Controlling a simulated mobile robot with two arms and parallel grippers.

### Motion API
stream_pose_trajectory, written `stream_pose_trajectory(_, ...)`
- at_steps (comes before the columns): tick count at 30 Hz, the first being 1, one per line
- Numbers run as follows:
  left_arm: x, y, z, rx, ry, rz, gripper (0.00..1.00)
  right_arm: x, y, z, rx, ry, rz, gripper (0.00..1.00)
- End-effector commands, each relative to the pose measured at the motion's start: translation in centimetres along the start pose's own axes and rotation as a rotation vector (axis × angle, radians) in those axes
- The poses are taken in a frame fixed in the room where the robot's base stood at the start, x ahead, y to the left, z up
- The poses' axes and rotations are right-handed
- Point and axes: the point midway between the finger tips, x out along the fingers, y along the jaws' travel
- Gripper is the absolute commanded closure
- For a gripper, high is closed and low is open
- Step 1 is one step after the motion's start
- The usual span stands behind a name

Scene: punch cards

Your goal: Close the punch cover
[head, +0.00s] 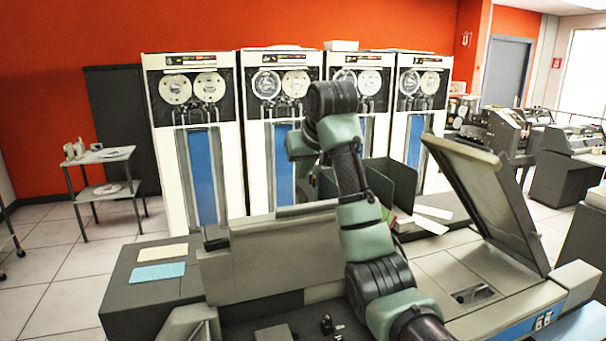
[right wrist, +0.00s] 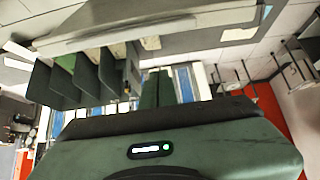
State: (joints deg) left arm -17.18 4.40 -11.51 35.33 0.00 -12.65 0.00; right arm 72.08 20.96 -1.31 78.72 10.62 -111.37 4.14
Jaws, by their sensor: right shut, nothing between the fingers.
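The punch cover (head: 487,195) is a beige lid with a dark inner side. In the head view it stands raised and tilted at the right, above the flat top of the card punch (head: 445,265). My right gripper (head: 302,160) is up and to the left of the cover, apart from it, with its arm rising across the middle of the view. Its fingers also show in the right wrist view (right wrist: 158,88), shut and empty. My left gripper is not in view.
A dark open card bin (head: 390,190) stands behind the punch. A second beige panel (head: 275,250) stands upright left of my arm. Cards (head: 158,272) lie on the dark left surface. Tape cabinets (head: 195,150) line the back. The space between my gripper and the cover holds the bin.

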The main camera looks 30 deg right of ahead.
Motion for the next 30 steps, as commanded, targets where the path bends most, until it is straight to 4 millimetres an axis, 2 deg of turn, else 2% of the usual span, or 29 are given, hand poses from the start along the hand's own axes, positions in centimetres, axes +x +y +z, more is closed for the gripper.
stream_pose_trajectory(1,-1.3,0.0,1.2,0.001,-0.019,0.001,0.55,0.8,0.1,-0.2,-0.001,-0.010,0.004,1.00)
stream_pose_trajectory(3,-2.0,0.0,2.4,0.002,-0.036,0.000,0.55,2.3,0.1,-0.2,-0.001,-0.009,0.004,1.00)
stream_pose_trajectory(5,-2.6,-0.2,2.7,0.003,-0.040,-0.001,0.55,3.5,0.1,-0.2,-0.001,-0.009,0.003,1.00)
stream_pose_trajectory(8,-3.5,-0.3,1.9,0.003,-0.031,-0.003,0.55,5.4,0.1,-0.2,-0.001,-0.009,0.003,1.00)
stream_pose_trajectory(10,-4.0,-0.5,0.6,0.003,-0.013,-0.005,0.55,6.7,0.1,-0.1,-0.001,-0.008,0.003,1.00)
stream_pose_trajectory(14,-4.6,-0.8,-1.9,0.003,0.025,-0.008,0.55,6.0,0.1,1.5,-0.003,-0.003,0.003,1.00)
stream_pose_trajectory(17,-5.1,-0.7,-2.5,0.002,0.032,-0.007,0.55,5.6,0.1,2.5,-0.003,-0.003,0.003,1.00)
stream_pose_trajectory(26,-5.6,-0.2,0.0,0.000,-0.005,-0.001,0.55,5.3,0.1,3.8,-0.001,-0.002,0.002,1.00)
stream_pose_trajectory(30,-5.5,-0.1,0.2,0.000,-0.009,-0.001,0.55,5.3,0.1,3.8,-0.001,-0.002,0.002,1.00)
